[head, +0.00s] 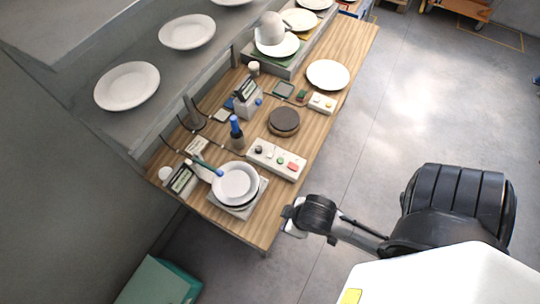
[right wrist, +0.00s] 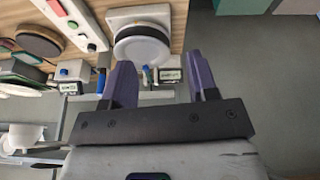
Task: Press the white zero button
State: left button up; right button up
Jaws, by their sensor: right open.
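A white control box (head: 276,159) lies on the wooden table. It carries a row of small buttons, including a black one, a green one (head: 280,160) and a red one (head: 293,166); a pale button (head: 269,154) sits between black and green. No label is readable, so I cannot tell which button is zero. The box (right wrist: 80,24) shows at the upper left of the right wrist view. My right gripper (head: 291,213) is off the table's front edge, apart from the box. In the wrist view its jaws (right wrist: 161,78) are open and empty. My left gripper is out of view.
White plates (head: 236,182) are stacked on a scale at the table's near end. A blue-topped bottle (head: 237,132), a dark round disc (head: 284,121) and a second button box (head: 321,103) stand farther along. A shelf (head: 151,55) with plates overhangs at left.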

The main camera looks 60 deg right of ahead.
jog(key=shift+c, duration=0.5)
grip_shut()
jog(key=shift+w, duration=0.1)
dwell(1.2)
